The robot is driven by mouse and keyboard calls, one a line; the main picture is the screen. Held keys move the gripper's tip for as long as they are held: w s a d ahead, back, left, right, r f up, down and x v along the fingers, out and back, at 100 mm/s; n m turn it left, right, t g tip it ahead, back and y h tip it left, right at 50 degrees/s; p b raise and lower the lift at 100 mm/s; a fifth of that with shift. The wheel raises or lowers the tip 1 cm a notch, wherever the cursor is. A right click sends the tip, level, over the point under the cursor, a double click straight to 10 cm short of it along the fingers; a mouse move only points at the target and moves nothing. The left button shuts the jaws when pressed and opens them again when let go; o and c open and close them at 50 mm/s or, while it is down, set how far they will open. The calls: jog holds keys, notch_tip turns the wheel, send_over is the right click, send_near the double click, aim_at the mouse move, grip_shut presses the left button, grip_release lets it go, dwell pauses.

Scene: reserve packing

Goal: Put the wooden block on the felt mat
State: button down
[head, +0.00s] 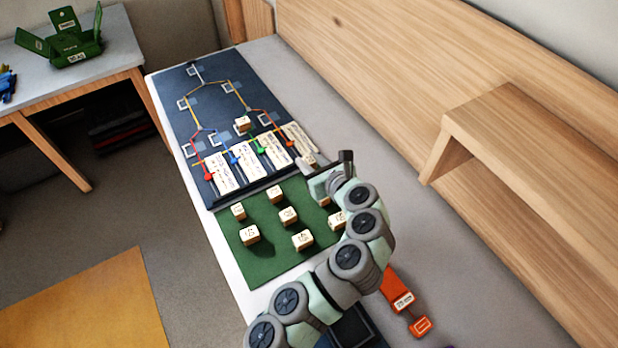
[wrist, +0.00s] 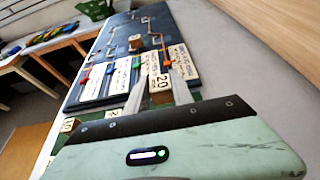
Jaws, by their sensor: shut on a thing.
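My gripper (head: 314,168) is shut on a wooden block (head: 308,159). In the wrist view the block (wrist: 160,90) sits between my two fingers and carries a dark "20" on its face. My gripper is near the right end of the border between the dark board and the green felt mat (head: 262,262). Whether the block touches anything below is hard to tell. Several other pale wooden blocks, such as one at the front left (head: 250,234), stand apart on the mat. My arm hides the mat's right part.
The dark blue board (head: 200,110) has coloured lines, white-framed squares and several white cards. Another wooden block (head: 242,123) stands on it. An orange tool (head: 400,299) lies right of my arm. A wooden shelf (head: 500,130) rises at the right. A green box (head: 72,42) stands on the left table.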

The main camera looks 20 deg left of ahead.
jog(key=shift+f+b, duration=0.35)
jog(key=shift+f, duration=2.7)
jog(key=shift+f, duration=0.2)
jog(key=c, duration=1.1)
grip_release()
jog(key=shift+r, duration=0.25)
jog(key=shift+s+d+r, duration=0.1)
jog(key=shift+d+r, duration=0.05)
jog(key=shift+d, duration=0.15)
jog(key=v, duration=1.1)
jog(key=shift+s+d+p, duration=0.1)
jog(key=shift+s+p, duration=0.1)
jog(key=shift+p, duration=0.2)
